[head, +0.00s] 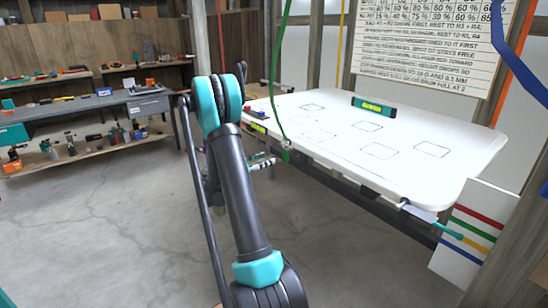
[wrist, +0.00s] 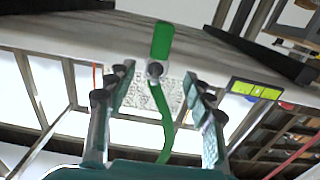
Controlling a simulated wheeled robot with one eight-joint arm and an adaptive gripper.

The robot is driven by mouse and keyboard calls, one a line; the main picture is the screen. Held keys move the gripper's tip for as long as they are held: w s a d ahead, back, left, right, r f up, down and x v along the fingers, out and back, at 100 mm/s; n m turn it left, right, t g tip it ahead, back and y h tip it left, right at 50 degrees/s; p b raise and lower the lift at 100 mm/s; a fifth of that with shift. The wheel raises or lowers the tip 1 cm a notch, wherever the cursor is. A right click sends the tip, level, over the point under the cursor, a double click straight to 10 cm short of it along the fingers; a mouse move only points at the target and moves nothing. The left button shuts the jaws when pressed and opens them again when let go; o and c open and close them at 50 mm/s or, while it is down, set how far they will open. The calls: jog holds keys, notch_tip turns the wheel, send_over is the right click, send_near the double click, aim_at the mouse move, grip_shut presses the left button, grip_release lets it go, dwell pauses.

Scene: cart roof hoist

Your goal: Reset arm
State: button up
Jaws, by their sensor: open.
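My gripper (head: 262,162) is beside the left edge of the white roof panel (head: 400,165), partly hidden behind my arm. In the wrist view its two fingers (wrist: 158,95) are spread apart and hold nothing. A green rope (head: 274,80) hangs down to a small fitting (head: 286,146) at the panel's left edge. In the wrist view the green rope (wrist: 163,125) shows between the fingers, with a dark knob (wrist: 154,69) and a green tab (wrist: 161,40) beyond them. I cannot tell whether the fingers touch the rope.
A green level (head: 373,107) lies on the panel among outlined rectangles. Blue, red and yellow ropes hang around the panel, the blue rope (head: 520,65) at right. A striped board (head: 474,235) stands at the lower right. A workbench (head: 90,110) is at back left. Floor at left is clear.

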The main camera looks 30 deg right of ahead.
jog(key=shift+s+a, duration=0.1)
jog(key=shift+a, duration=1.2)
jog(key=s+a+f+n+t+y, duration=0.1)
jog(key=s+a+f+n+y, duration=0.3)
jog(key=s+a+n+y, duration=0.4)
jog(key=s+a+f+n+t+y, duration=0.1)
jog(key=s+a+f+n+y, duration=0.3)
jog(key=s+a, duration=1.7)
jog(key=n+y, duration=0.5)
jog(key=y, duration=0.1)
jog(key=shift+s+a+t, duration=0.15)
jog(key=shift+a+t, duration=0.15)
